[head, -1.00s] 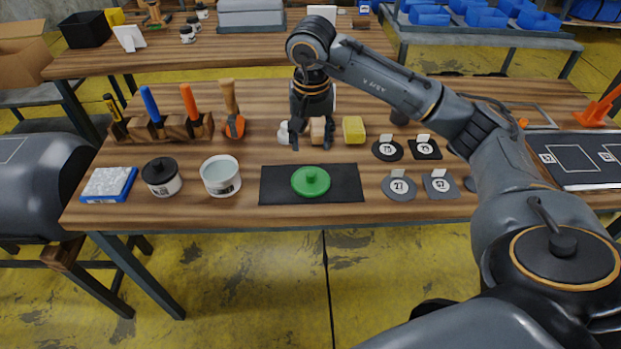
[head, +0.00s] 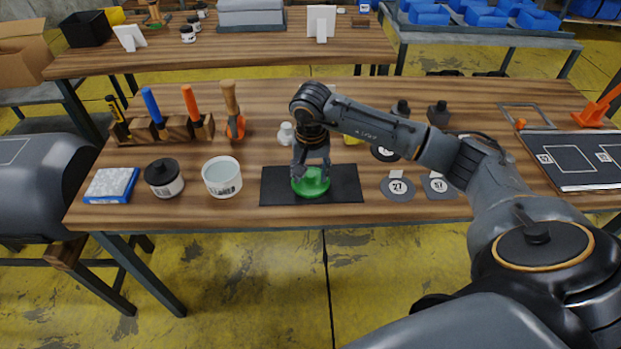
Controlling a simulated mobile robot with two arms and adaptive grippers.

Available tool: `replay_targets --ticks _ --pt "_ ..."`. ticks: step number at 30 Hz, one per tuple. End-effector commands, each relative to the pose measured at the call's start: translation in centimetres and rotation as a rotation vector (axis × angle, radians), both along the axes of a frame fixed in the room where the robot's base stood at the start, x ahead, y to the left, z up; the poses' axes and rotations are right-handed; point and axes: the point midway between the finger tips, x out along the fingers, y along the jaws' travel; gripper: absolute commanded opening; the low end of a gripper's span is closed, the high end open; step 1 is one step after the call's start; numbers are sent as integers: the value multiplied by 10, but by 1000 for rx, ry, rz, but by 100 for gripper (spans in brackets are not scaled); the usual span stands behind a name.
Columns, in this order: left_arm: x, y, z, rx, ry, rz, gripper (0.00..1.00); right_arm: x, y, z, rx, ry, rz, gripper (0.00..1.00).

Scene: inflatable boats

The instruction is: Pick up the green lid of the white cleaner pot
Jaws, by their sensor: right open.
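The green lid (head: 312,188) lies on a black mat (head: 346,184) near the front edge of the table. Its knob is largely hidden behind my right gripper (head: 311,179). The right gripper points down over the lid, open, with its fingers at the knob; I cannot tell whether they touch it. The white cleaner pot (head: 222,178) stands open to the left of the mat. My left gripper is not in view.
A black-lidded pot (head: 163,178) and a blue-and-grey pad (head: 111,185) stand further left. A wooden rack (head: 163,130) with brushes or tools is behind. Grey patches (head: 397,187) with number tags lie right of the mat.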

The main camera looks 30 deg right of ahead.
Motion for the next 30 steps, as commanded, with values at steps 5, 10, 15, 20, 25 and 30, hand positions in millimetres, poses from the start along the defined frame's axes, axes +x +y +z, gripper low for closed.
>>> replay_targets --ticks 5,10,15,20,25,30 --pt "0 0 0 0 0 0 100 0 0 0 0 0 0 34" --pt "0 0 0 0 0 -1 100 0 0 0 0 0 0 4" --pt "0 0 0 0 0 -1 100 0 0 0 0 0 0 4" --pt "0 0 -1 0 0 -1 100 0 0 1 -1 -1 0 4" --pt "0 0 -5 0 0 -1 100 1 0 12 0 -4 0 4" --pt "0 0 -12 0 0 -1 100 -6 8 43 0 -6 4 4"
